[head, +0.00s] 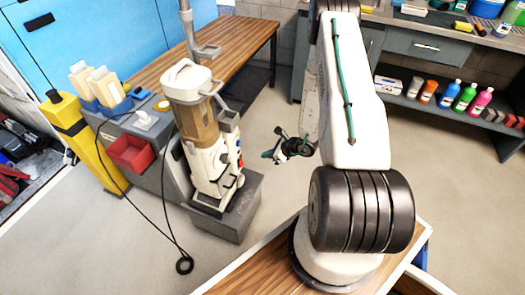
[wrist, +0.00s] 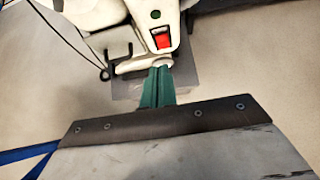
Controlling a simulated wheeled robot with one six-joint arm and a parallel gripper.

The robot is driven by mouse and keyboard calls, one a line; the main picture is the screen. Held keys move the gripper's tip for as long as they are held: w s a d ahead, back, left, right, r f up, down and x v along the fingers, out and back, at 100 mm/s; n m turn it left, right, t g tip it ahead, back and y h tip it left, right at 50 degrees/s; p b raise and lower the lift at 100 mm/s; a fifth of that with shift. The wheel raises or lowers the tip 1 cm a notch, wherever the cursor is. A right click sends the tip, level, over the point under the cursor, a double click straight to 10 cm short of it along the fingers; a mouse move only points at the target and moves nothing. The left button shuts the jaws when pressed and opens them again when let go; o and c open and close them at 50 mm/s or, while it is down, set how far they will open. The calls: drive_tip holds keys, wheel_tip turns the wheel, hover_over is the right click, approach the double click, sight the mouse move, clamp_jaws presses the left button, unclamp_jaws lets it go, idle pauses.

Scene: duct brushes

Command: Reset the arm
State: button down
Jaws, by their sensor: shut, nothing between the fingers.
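My gripper (head: 267,154) hangs over the open floor in the middle of the head view, to the right of the white and tan machine and apart from it. In the wrist view its two green fingers (wrist: 158,70) lie together, shut with nothing between them. They point toward the machine (wrist: 140,30), whose red switch (wrist: 162,41) shows just beyond the tips. My arm (head: 350,100) rises from its base at the lower right and partly blocks the right of the head view.
The machine (head: 205,145) stands on a grey base (head: 240,215), with a black cable (head: 150,225) hanging by it. A grey cart with a red bin (head: 130,152) and a yellow post (head: 75,135) are left. A wooden bench (head: 235,45) and a bottle shelf (head: 440,112) stand behind. Floor around my gripper is clear.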

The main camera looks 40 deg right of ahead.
drive_tip(key=s+a+r+n+g+y, duration=0.25)
drive_tip(key=a+r+n, duration=0.25)
drive_tip(key=r, duration=0.4)
drive_tip(key=s+a+r+n+g+y, duration=0.1)
drive_tip(key=s+a+r+n+g, duration=0.2)
drive_tip(key=a+r+n, duration=0.45)
drive_tip(key=s+a+r+n+g+y, duration=0.2)
drive_tip(key=s+a+r+n+g, duration=0.15)
drive_tip(key=r, duration=0.75)
drive_tip(key=s+a+r+n+h, duration=0.1)
drive_tip(key=s+r+n+h, duration=0.2)
drive_tip(key=s+r, duration=0.3)
drive_tip(key=s+a+r+n+t+h, duration=0.1)
drive_tip(key=s+r+n, duration=0.4)
drive_tip(key=r, duration=0.5)
drive_tip(key=s+a+r+n+h, duration=0.3)
drive_tip(key=s+r+n+h, duration=0.3)
drive_tip(key=r, duration=0.2)
drive_tip(key=shift+s+r+t, duration=0.3)
drive_tip(key=shift+s, duration=0.05)
